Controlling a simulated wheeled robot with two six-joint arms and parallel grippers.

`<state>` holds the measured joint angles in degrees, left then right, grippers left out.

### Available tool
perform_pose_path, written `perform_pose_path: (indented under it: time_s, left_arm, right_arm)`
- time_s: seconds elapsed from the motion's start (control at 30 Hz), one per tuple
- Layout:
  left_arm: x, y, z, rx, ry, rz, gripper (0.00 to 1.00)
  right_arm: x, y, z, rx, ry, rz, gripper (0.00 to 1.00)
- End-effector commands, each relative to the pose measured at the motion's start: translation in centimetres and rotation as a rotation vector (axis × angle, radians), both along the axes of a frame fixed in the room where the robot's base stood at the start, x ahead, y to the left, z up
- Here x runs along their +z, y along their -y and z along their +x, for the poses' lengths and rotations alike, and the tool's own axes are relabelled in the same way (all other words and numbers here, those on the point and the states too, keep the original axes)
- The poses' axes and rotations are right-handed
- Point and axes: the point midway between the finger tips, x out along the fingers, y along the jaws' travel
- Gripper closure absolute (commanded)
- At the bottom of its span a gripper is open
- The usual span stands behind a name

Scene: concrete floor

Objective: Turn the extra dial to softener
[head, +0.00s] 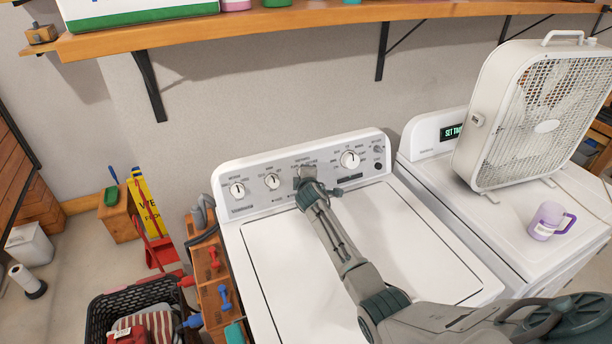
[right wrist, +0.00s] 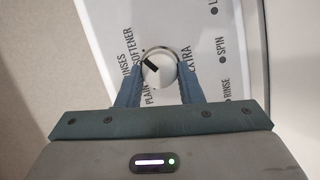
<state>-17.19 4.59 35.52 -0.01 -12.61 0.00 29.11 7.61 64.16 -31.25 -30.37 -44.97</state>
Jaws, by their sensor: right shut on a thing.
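The washer's control panel (head: 222,178) carries several white dials. The extra dial is hidden behind my right gripper (head: 305,178) in the head view. In the right wrist view the extra dial (right wrist: 160,74) is round and pale with a short black pointer mark. My right gripper (right wrist: 159,92) is shut on the dial, one blue-grey finger on each side. The pointer slants to the upper left, toward the near end of the SOFTENER lettering (right wrist: 132,47). The PLAIN lettering lies below left of the dial and EXTRA to its right. My left gripper is not in view.
Two other dials (head: 237,190) (head: 272,181) sit left of my gripper and a larger dial (head: 350,159) sits right. A wooden shelf (head: 300,22) runs above. A box fan (head: 530,110) and a purple mug (head: 546,219) stand on the right-hand machine.

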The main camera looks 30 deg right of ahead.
Motion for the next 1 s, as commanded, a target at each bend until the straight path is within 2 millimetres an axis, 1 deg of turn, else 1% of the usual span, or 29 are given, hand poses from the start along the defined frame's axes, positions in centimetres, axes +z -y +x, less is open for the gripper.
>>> perform_pose_path:
  time_s: [0.27,0.7,0.73,0.83,1.0]
  left_arm:
    - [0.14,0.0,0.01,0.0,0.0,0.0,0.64]
    - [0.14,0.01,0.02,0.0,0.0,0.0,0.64]
    - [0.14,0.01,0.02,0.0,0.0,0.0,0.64]
    - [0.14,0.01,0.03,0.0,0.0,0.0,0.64]
    - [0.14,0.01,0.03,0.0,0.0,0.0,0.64]
  right_arm:
    - [-0.17,0.05,-0.09,-0.023,-0.001,0.066,0.89]
    - [-0.23,0.05,-0.1,-0.025,0.0,0.074,0.89]
    - [-0.23,0.05,-0.1,-0.025,0.0,0.074,0.65]
    - [-0.19,0.05,-0.08,-0.025,0.0,0.074,0.45]
    - [-0.08,0.04,-0.04,-0.024,0.003,0.073,0.45]
